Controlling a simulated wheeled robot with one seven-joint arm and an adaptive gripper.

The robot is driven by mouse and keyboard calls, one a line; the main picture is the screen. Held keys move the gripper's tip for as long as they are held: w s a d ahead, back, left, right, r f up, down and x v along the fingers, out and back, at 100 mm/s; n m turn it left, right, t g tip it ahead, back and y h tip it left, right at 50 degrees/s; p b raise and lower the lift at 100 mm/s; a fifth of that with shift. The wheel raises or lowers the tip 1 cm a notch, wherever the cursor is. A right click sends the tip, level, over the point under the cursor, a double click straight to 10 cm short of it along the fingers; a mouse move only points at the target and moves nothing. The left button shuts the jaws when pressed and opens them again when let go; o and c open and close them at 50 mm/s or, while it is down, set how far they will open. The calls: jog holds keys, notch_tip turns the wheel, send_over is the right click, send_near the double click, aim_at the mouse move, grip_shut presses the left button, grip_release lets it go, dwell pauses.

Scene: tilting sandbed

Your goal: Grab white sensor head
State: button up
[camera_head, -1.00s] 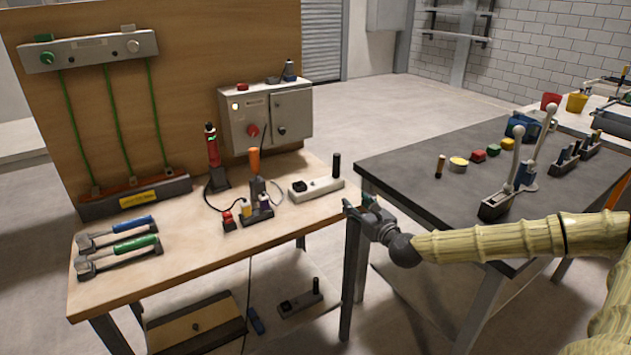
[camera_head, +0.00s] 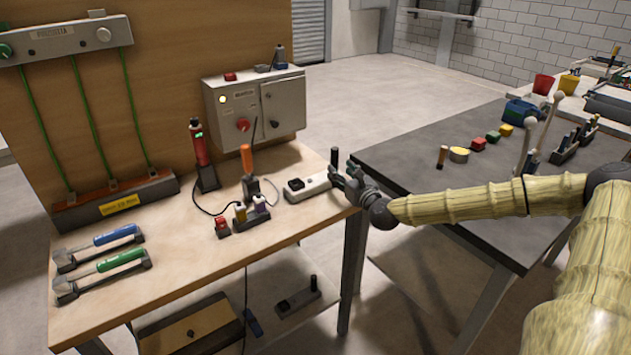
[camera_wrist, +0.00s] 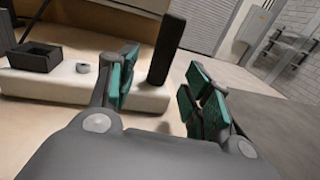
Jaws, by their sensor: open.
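A long white block (camera_head: 309,187), which looks like the white sensor head, lies at the right end of the wooden bench. It carries a black square socket (camera_head: 296,184) on its left and an upright black post (camera_head: 334,160) on its right. The white block also fills the left of the wrist view (camera_wrist: 60,88), with the black post (camera_wrist: 167,48) showing between the fingers, beyond their tips. My gripper (camera_head: 341,172) is at the bench's right edge beside the post. Its green-padded fingers (camera_wrist: 160,88) are open and empty. I cannot tell whether they touch the block.
A red device (camera_head: 200,145), an orange-handled tool (camera_head: 247,160) and a control box (camera_head: 255,108) stand left of the block. A similar block (camera_head: 298,300) lies on the lower shelf.

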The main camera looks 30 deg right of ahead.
aim_at(337, 166)
jog(key=shift+w+r, duration=0.2)
jog(key=shift+w, duration=0.35)
jog(key=shift+w+d+f+p, duration=0.15)
jog(key=shift+w+p, duration=0.35)
jog(key=shift+w, duration=0.65)
jog(key=shift+w+d+r+p, duration=0.15)
jog(key=shift+w+p, duration=0.35)
jog(key=shift+w, duration=0.6)
jog(key=shift+f, duration=0.1)
jog(key=shift+c, duration=0.4)
grip_shut()
